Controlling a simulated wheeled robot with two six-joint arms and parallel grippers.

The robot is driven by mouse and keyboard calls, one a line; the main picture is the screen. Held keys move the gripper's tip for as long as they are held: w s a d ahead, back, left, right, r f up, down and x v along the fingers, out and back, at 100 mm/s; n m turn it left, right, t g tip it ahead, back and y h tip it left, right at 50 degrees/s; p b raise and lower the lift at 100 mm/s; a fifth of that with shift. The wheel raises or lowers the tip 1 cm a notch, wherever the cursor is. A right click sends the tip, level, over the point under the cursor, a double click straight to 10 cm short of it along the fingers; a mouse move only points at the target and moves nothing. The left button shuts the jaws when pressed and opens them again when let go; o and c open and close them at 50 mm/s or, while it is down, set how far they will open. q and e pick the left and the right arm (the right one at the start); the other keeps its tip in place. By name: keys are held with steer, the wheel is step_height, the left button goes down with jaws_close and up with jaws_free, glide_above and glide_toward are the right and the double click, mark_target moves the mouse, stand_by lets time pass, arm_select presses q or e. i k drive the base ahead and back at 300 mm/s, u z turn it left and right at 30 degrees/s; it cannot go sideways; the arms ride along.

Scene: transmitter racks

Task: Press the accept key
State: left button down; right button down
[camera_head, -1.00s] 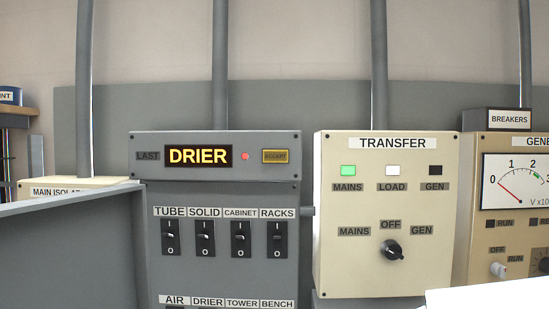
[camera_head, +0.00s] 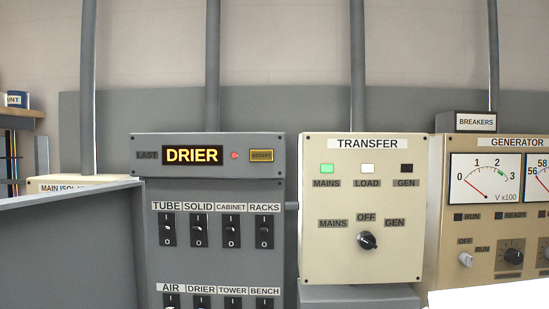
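The accept key (camera_head: 261,155) is a small dark rectangle with a yellow border, at the upper right of the grey annunciator panel (camera_head: 140,170). A small red lamp (camera_head: 235,155) glows to its left. The lit display (camera_head: 194,155) reads DRIER in yellow, beside a LAST label. Neither of my grippers shows in the head view, so nothing is seen touching the key. A plain white shape at the lower right edge cannot be made out.
Below the key are rows of black toggle switches (camera_head: 199,230). To the right stand the cream TRANSFER panel (camera_head: 320,255) with a black knob (camera_head: 367,240), and the GENERATOR panel (camera_head: 500,142) with meters. A grey partition (camera_head: 70,250) fills the lower left.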

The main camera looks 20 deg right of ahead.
mark_target(255, 156)
steer(key=k, duration=0.25)
steer(key=u, duration=0.6)
steer(key=i, duration=0.7)
steer(key=z, duration=1.95)
